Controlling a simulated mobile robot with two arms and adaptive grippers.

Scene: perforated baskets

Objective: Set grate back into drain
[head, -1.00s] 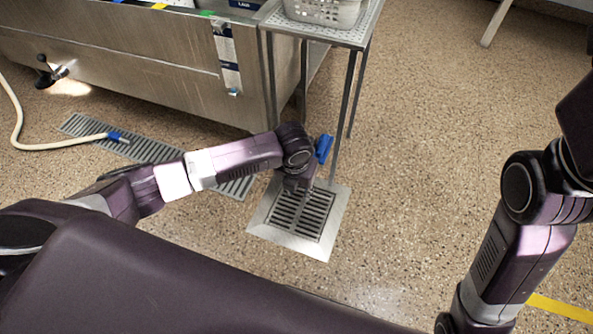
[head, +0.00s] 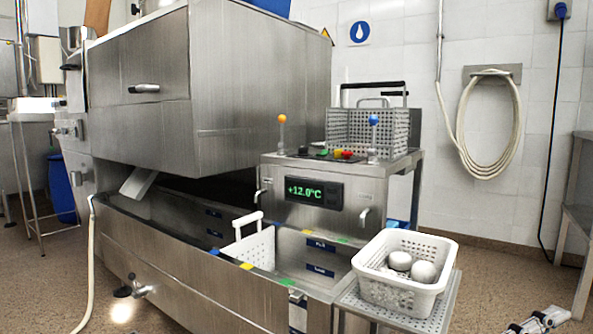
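The drain and its grate are out of the head view. My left gripper is also out of view. A pale grey jointed piece (head: 540,320), which looks like part of my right gripper, shows at the bottom right corner. It is cut off by the frame edge, and I cannot tell whether its fingers are open or shut.
A steel tank machine (head: 200,285) fills the left and middle. Its display reads +12.0°C. A white perforated basket (head: 437,288) holding pale round items stands on a perforated stand (head: 400,318) at front right. A grey basket (head: 345,132) sits behind. A hose (head: 490,175) hangs on the tiled wall.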

